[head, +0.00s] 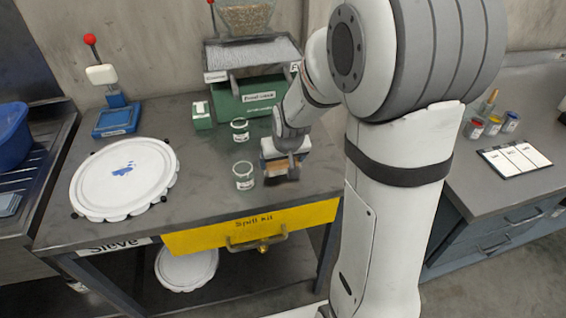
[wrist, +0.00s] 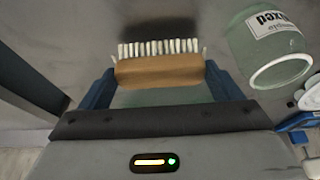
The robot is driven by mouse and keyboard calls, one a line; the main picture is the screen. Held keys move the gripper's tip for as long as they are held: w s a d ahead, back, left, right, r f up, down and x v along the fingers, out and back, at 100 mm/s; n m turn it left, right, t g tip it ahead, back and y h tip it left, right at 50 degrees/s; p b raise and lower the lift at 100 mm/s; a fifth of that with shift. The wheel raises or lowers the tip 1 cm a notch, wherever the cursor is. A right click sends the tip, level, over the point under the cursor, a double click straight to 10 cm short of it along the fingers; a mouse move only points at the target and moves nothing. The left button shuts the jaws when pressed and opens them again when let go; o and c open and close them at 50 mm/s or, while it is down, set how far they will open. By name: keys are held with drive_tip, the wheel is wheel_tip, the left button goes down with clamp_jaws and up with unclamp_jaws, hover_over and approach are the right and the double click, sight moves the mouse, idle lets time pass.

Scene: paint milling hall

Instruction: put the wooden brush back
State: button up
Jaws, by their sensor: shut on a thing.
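The wooden brush (wrist: 160,70) is a brown block with pale bristles. My gripper (wrist: 160,88) is shut on it, with a blue finger at each end of the block in the wrist view. In the head view my gripper (head: 285,165) is over the grey bench, near its front edge, and the brush (head: 277,164) shows as a small brown patch, partly hidden by the gripper. I cannot tell whether the brush touches the bench.
A glass jar (head: 244,176) stands close left of my gripper; another jar (head: 240,130) is behind it. A white round lid (head: 125,180) lies at left. A green machine (head: 250,95) stands behind. The yellow spill kit drawer (head: 250,229) is below the bench edge.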

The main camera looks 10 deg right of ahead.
drive_tip(key=shift+f, duration=0.75)
drive_tip(key=o, duration=0.8)
drive_tip(key=shift+f, duration=0.1)
drive_tip(key=v, duration=1.2)
drive_tip(key=s+r+g, duration=0.1)
drive_tip(key=s, duration=1.5)
drive_tip(key=shift+r+g, duration=0.4)
drive_tip(key=shift+d, duration=0.1)
